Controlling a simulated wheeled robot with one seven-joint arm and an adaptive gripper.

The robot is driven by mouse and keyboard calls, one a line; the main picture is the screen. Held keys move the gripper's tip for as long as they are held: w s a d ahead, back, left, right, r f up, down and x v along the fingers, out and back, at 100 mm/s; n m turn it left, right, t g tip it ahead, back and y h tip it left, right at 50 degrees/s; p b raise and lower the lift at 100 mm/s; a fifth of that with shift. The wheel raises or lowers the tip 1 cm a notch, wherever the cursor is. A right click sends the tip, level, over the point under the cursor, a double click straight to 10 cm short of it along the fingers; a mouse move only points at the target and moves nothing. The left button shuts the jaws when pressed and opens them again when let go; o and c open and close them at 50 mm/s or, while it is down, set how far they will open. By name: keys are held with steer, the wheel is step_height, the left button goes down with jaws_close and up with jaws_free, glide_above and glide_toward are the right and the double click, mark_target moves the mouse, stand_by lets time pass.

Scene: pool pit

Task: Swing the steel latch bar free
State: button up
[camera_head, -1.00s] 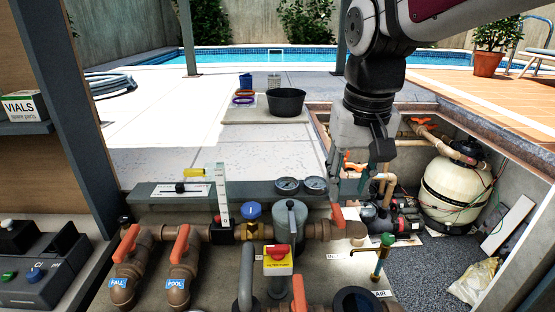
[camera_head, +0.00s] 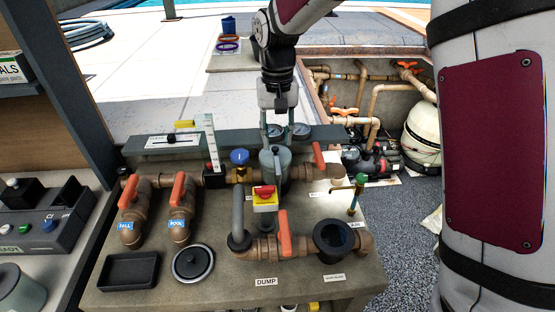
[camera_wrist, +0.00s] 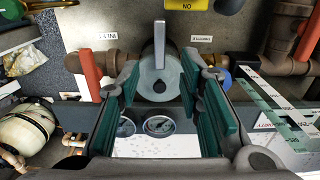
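My gripper (camera_head: 277,134) points down just behind and above the canister. In the wrist view its green-padded fingers (camera_wrist: 167,88) are wide apart with nothing between them.
Two gauges (camera_wrist: 158,126) sit behind the canister. An orange valve handle (camera_head: 318,155) and a blue-capped fitting (camera_head: 239,157) flank it. A red-and-yellow switch (camera_head: 265,198) and a grey upright pipe (camera_head: 238,212) stand in front. A white scale plate (camera_head: 212,142) rises at left.

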mark_target(277, 165)
step_height(277, 165, down, 8)
steer(key=shift+f+p, duration=0.2)
steer(key=shift+p, duration=0.45)
jaws_close()
